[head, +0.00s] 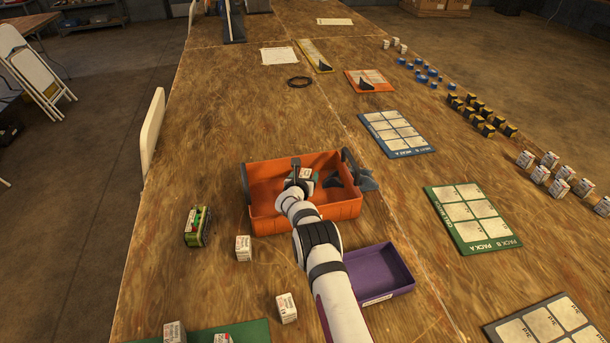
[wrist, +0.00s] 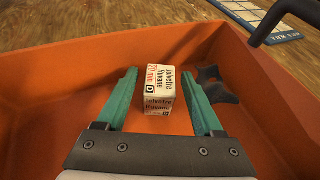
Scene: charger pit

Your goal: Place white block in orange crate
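The orange crate (head: 262,222) stands on the wooden table, and its walls surround the wrist view (wrist: 60,62). A white block with printed labels (wrist: 158,88) is inside the crate and seems to rest on its floor; in the head view it is partly hidden by my gripper (head: 301,172). My gripper (wrist: 161,76) reaches down into the crate with its green fingers apart, one on each side of the block, with a visible gap on both sides. Other white blocks stand on the table, one left of the crate (head: 243,248) and one in front (head: 287,308).
A dark piece (wrist: 217,85) lies in the crate, right of the block. A purple tray (head: 385,270) stands right of my arm. A green and black item (head: 196,227) is left of the crate. A green card (head: 470,217) and several small blocks lie to the right.

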